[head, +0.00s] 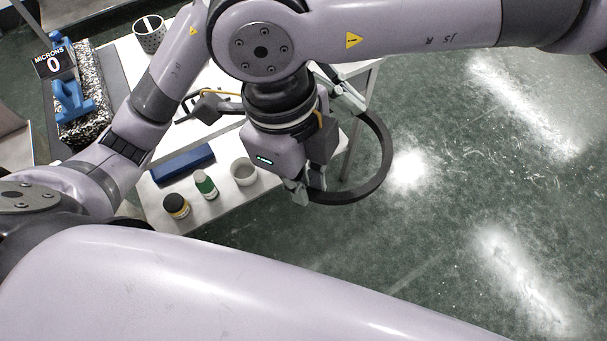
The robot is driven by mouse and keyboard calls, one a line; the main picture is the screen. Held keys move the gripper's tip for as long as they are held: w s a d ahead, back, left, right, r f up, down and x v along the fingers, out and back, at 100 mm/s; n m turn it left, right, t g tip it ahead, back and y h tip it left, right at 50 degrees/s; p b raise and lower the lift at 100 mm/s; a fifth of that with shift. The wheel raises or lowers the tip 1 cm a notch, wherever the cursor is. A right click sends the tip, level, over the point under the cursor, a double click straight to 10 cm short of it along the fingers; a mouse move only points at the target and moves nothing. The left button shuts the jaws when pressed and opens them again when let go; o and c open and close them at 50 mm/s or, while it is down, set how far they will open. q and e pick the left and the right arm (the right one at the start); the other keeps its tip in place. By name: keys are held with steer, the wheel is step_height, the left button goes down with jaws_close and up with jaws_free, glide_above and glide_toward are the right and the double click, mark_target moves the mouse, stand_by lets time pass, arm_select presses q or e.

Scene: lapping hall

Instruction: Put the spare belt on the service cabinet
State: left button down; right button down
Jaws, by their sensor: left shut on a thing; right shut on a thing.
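The spare belt is a black ring (385,165) held in the air right of a white table (225,205), over the floor. My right gripper (303,190) is shut on the belt's lower left part. My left gripper (350,97) is further up and right, shut on the belt's upper part; its body is mostly hidden behind my other arm. The belt's left side is hidden behind my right gripper. No piece is plainly recognisable as the service cabinet.
On the table are a blue block (182,165), a yellow-banded jar (176,207), a green-and-white bottle (205,186), a white cup (243,172) and a perforated cup (149,35). A speckled slab (88,128) with blue handles and a MICRONS display (54,64) stands left. Floor at right is clear.

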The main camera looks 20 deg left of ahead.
arm_select(q)
steer(key=c, duration=1.6)
jaws_free()
steer(key=shift+c, duration=0.2)
